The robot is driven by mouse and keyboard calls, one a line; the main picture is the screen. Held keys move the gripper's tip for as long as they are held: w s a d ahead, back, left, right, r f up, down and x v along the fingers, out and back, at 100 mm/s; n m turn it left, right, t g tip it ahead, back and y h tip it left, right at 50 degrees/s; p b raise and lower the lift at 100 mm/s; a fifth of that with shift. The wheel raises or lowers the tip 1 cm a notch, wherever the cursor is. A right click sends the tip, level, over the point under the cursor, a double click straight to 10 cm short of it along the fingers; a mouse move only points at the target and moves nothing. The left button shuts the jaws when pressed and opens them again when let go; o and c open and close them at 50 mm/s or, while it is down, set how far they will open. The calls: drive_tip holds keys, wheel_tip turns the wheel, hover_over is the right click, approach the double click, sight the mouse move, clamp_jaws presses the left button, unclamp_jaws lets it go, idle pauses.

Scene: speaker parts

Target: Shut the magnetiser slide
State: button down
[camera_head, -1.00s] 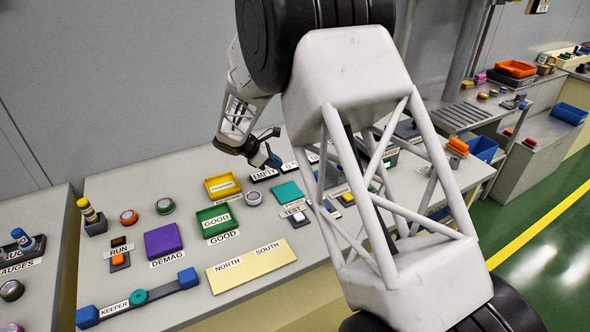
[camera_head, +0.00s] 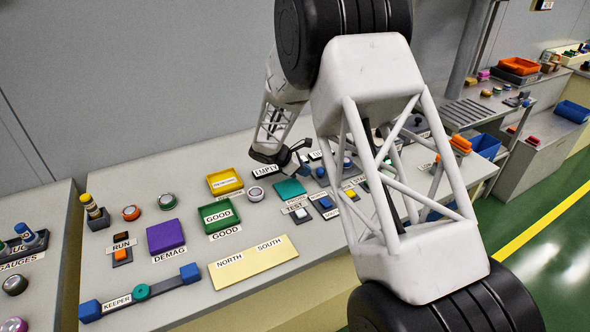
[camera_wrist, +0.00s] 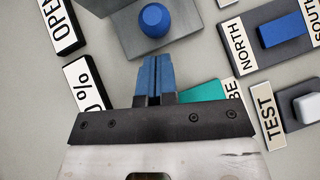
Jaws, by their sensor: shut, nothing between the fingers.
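My gripper (camera_wrist: 157,78) is shut and empty, its blue fingertips together. In the wrist view, the tips point at a grey plate (camera_wrist: 128,38) with a round blue knob (camera_wrist: 154,20), just beyond them and apart from them in the picture. This may be the magnetiser slide; no label naming it is readable. Labels reading OPEN (camera_wrist: 57,22) and 0 % (camera_wrist: 87,83) lie to the left. In the head view, my gripper (camera_head: 303,168) is over the middle of the bench, beyond the teal block (camera_head: 289,188). My arm hides much of the bench to its right.
A NORTH/SOUTH switch (camera_wrist: 285,30) and a TEST button (camera_wrist: 307,107) are at the right in the wrist view. Green (camera_head: 220,216) and yellow (camera_head: 224,181) trays and a purple DEMAG block (camera_head: 166,237) stand left on the bench.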

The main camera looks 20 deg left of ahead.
drive_tip(key=shift+w+d, duration=0.45)
drive_tip(key=shift+d, duration=0.35)
drive_tip(key=w+d, duration=1)
drive_tip(key=shift+w+d, duration=0.1)
drive_tip(key=shift+s+a, duration=0.5)
drive_tip(key=shift+a, duration=0.35)
drive_tip(key=shift+s+a, duration=0.3)
drive_tip(key=shift+a, duration=0.2)
drive_tip(key=shift+s+a, duration=0.25)
drive_tip(key=shift+a, duration=0.2)
drive_tip(key=v, duration=1)
